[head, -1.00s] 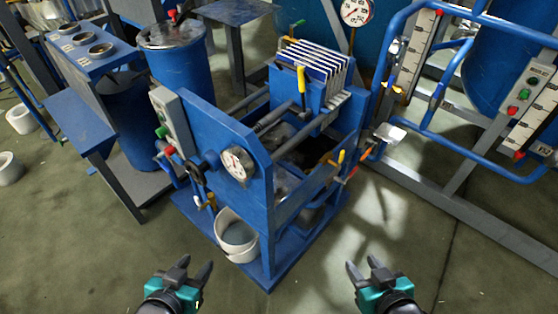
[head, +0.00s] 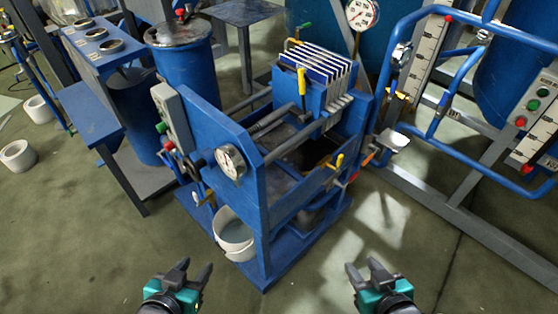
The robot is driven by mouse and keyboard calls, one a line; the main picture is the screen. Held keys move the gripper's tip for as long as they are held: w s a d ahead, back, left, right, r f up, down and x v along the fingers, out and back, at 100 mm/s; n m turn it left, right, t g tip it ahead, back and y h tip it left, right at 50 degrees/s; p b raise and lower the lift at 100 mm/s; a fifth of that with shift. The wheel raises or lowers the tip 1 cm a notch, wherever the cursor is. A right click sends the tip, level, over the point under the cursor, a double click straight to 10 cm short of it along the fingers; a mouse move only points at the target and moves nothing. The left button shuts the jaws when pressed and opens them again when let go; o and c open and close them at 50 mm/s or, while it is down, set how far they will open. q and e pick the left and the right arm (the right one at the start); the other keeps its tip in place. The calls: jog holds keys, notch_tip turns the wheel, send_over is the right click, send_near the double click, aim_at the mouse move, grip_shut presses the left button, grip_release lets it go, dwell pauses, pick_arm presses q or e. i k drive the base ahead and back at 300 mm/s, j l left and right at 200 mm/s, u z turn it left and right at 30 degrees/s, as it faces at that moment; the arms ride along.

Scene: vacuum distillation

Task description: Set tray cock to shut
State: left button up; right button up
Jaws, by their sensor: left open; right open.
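A blue filter press (head: 262,190) stands in the middle of the head view. A small cock with a yellow handle (head: 336,161) sits on the right side wall of its tray section, with an orange-red part beside it. I cannot tell for sure which one is the tray cock. My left gripper (head: 197,268) is open and empty at the bottom, in front of the press. My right gripper (head: 362,268) is open and empty at the bottom right, apart from the press.
A pressure gauge (head: 231,162) and a control box (head: 171,115) are on the press's left end. A white bucket (head: 233,236) stands on its base. A blue pipe frame (head: 425,140) blocks the right side. The floor (head: 400,225) at the front right is clear.

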aim_at(195, 196)
jog(key=i+j, duration=0.1)
jog(key=j, duration=0.25)
jog(key=i+j, duration=0.15)
jog(key=j, duration=0.2)
jog(key=i+j, duration=0.1)
jog(key=j, duration=0.3)
jog(key=i+j, duration=0.1)
jog(key=j, duration=0.25)
